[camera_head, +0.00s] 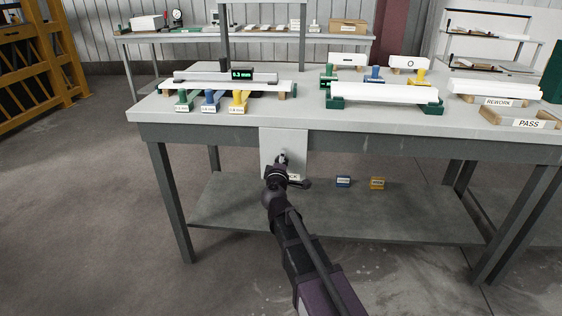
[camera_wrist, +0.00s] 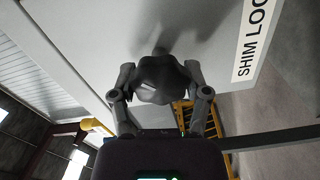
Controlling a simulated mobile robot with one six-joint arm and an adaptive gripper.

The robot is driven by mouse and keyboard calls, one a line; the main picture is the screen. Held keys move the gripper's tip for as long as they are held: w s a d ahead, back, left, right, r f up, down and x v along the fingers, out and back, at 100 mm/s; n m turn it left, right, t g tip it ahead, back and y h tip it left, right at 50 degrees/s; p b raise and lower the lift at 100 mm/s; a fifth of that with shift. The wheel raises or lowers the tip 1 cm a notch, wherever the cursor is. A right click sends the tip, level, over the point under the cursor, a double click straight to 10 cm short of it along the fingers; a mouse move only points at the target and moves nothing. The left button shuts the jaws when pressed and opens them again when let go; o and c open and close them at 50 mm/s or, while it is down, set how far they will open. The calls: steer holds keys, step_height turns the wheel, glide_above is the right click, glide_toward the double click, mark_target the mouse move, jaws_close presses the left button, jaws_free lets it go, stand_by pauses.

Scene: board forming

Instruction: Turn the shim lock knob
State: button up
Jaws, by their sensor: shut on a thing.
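The shim lock knob (camera_wrist: 165,78) is a dark, lobed knob on a pale plate. In the wrist view my gripper (camera_wrist: 162,82) has one finger on each side of it, and the fingers are shut on it. The plate (camera_head: 270,146) hangs from the front edge of the workbench in the head view. A white label (camera_wrist: 251,42) reading "SHIM LOC" shows in the wrist view, cut off by the picture edge. In the head view my gripper (camera_head: 281,163) reaches up to the plate and mostly hides the knob.
The workbench (camera_head: 300,128) carries white boards on green blocks and coloured shims (camera_head: 210,98). PASS (camera_head: 529,123) and REWORK labels mark holders at the right. Open floor lies at the left.

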steer(key=n, duration=0.4)
steer(key=shift+w+n, duration=0.1)
steer(key=shift+n, duration=0.2)
steer(key=n, duration=0.4)
steer(key=shift+f+n, duration=0.1)
steer(key=shift+n, duration=0.3)
steer(key=o, duration=1.1)
steer(key=shift+o, duration=0.2)
steer(key=s, duration=1.2)
steer(key=shift+a, duration=0.2)
